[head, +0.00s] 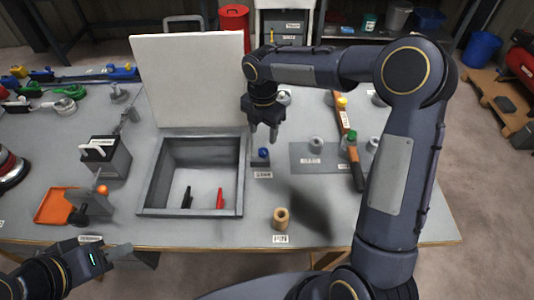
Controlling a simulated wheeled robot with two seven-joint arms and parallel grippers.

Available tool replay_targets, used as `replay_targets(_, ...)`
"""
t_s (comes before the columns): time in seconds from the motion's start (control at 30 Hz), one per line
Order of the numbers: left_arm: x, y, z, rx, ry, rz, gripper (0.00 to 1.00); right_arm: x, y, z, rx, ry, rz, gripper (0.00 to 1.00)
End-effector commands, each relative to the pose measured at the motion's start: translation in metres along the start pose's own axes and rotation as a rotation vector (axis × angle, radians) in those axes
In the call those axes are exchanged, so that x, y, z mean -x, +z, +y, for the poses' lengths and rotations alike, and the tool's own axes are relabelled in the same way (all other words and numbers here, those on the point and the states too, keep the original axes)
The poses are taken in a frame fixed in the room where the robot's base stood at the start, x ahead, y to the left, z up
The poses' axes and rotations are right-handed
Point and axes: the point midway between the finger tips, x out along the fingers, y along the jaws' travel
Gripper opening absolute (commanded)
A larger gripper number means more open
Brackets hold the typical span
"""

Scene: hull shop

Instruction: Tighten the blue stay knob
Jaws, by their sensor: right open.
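The blue stay knob (264,153) sits on a small dark mount on the bench, just right of the grey open box (241,195). The box's pale lid (190,80) stands upright behind it. My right gripper (263,136) is open, pointing down above the blue knob, with a small gap seeming to lie between fingertips and knob. My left gripper (121,252) is low at the bench's front left edge, away from the knob. Its fingers overlap in this view, so their opening is unclear.
A tan ring (281,218) stands near the front edge. An orange tray (55,206) lies left.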

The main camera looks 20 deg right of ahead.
Motion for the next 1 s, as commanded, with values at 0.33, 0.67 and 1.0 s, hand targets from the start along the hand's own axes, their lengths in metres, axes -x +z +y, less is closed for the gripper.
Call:
replay_targets(0.33, 0.003, -0.002, 0.001, 0.0, 0.0, 0.0, 0.36, -0.048, 0.0, 0.0, 0.01, -0.006, 0.002, 0.51)
replay_targets(0.67, 0.004, -0.002, 0.002, 0.0, 0.0, 0.0, 0.36, -0.077, 0.0, 0.0, 0.007, -0.001, 0.0, 0.51)
replay_targets(1.0, 0.004, -0.002, 0.002, 0.0, 0.0, 0.0, 0.36, -0.078, 0.0, 0.0, 0.007, -0.001, 0.001, 0.36)
